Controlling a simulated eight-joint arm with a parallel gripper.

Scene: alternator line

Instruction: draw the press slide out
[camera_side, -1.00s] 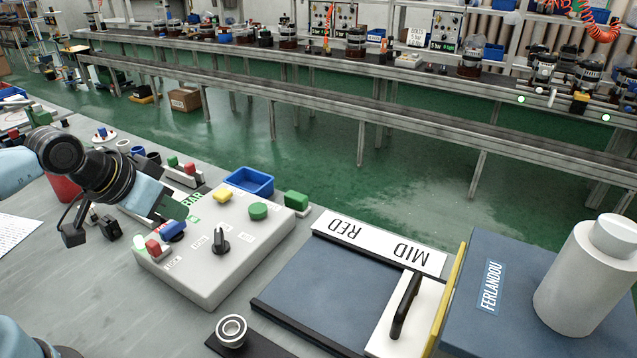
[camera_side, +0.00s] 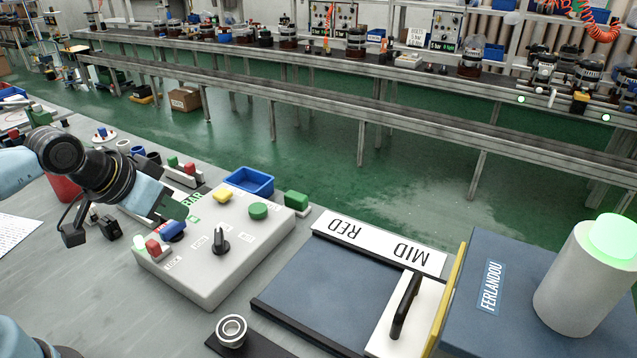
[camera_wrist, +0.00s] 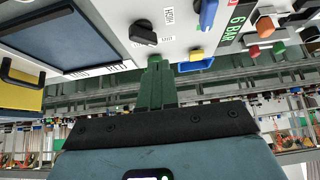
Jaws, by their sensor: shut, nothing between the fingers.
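The press (camera_side: 490,290) is a blue block marked FERLANDOU at the right of the side view. The press slide's white plate (camera_side: 385,335) with its black upright handle (camera_side: 405,305) sits close against the press's yellow edge. A flat dark blue bed (camera_side: 320,290) lies left of it, beside a white strip reading RED and MID. In the wrist view the handle (camera_wrist: 20,75) is at the far left. My gripper (camera_side: 180,208) is at the control box, far left of the handle. Its green fingers (camera_wrist: 156,64) are together and empty. A white cylinder (camera_side: 575,285) on the press has a lit green top.
The grey control box (camera_side: 215,265) carries a black knob (camera_side: 220,241), a blue lever (camera_side: 174,230) and coloured buttons. A bearing ring (camera_side: 231,330) stands on a dark pad in front. A blue tray (camera_side: 249,182) and green block (camera_side: 297,201) lie behind the box.

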